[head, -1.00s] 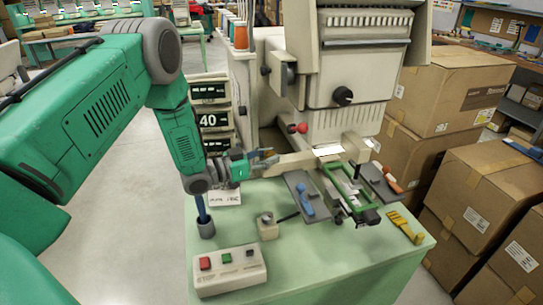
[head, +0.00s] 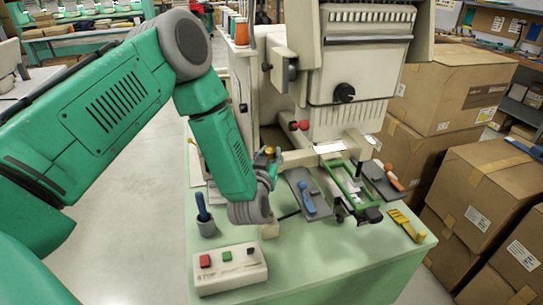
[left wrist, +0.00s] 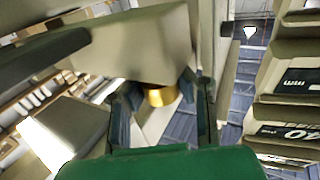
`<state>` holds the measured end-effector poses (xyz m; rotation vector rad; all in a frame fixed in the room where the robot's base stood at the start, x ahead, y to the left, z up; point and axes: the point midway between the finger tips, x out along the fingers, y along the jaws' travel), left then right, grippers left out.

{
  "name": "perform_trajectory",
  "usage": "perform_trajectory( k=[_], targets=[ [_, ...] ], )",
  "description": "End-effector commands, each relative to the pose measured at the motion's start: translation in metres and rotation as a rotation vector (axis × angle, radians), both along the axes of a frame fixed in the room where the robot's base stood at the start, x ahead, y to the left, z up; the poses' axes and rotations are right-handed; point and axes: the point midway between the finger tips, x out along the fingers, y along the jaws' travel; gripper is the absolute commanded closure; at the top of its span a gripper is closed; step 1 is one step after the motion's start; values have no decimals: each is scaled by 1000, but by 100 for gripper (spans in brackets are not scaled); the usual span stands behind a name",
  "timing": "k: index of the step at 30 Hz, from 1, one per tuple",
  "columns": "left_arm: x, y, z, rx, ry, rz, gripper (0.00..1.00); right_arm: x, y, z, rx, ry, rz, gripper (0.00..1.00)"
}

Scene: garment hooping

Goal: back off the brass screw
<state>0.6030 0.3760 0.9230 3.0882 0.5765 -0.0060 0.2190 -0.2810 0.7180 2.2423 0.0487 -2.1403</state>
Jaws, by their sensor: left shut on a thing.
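The brass screw (left wrist: 162,95) shows as a gold cylinder at the underside of a beige arm (left wrist: 140,45) in the left wrist view. My left gripper (left wrist: 160,100) has its two dark fingers on either side of it and is shut on it. In the head view the left gripper (head: 270,160) points up and away at the left end of the machine's beige arm (head: 298,158). Only a small gold bit of the screw shows there among the fingers. My right gripper is in neither view.
The embroidery machine (head: 355,70) stands behind. A green hoop frame (head: 345,185) lies between a blue-handled (head: 307,198) and a red-handled plate (head: 393,180). A button box (head: 230,268), a blue-handled tool in a cup (head: 205,218) and a yellow piece (head: 406,225) are in front. Cartons (head: 500,190) stand right.

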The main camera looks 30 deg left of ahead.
Motion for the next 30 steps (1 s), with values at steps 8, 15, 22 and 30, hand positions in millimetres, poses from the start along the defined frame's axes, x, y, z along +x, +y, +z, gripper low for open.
perform_trajectory(
  k=[8,15,22,30],
  targets=[
    [1,-1,2,3,-8,228,100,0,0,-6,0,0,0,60],
    [1,0,2,2,-7,359,100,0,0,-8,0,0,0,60],
    [1,0,2,2,-7,419,100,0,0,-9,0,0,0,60],
    [1,0,3,2,-7,434,100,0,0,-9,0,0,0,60]
  ],
)
